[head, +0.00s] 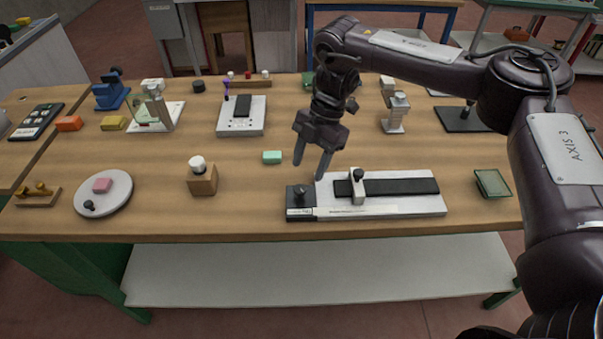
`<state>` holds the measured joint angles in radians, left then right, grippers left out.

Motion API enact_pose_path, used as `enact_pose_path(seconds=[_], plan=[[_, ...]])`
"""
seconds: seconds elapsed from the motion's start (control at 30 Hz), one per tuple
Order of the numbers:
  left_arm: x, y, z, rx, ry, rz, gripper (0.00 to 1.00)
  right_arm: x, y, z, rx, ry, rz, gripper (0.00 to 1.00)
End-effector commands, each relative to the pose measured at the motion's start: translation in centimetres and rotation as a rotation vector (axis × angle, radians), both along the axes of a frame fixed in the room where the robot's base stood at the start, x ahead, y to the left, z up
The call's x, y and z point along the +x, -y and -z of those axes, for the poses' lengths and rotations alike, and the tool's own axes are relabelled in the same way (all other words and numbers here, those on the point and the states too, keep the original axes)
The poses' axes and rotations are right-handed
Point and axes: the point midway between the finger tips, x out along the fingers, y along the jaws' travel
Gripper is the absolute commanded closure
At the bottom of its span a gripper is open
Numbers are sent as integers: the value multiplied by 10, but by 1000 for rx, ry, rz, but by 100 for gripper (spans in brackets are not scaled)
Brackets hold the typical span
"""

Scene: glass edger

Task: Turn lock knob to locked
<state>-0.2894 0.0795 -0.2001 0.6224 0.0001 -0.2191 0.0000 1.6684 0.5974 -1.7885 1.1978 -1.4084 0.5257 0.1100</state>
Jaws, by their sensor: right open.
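A glass edger (410,207) with a white base and a dark strip lies near the front edge of the table. A dark block (301,212) with a small label forms its left end, and a small dark knob (300,191) stands on top of it. A white carriage (357,190) with a black knob (358,174) sits across the strip. The frame does not show clearly which knob is the lock knob or its setting. My right gripper (309,171) is open and empty, pointing down above the dark block, apparently apart from it. My left gripper is not in view.
A wooden block with a white cap (202,178), a green eraser-like block (272,157) and a round white dish (103,196) stand to the left. A greenish glass piece (492,183) lies to the right.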

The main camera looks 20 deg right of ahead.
Motion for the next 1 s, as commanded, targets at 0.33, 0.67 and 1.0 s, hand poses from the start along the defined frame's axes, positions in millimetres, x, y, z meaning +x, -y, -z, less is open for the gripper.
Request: enact_pose_path(seconds=[0.33,0.67,1.0], plan=[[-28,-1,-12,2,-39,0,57,-9,-16,42,0,0,-2,50],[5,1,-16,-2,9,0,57,-9,-18,47,0,2,-1,50],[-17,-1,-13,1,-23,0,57,-9,-18,47,0,2,-1,94]])
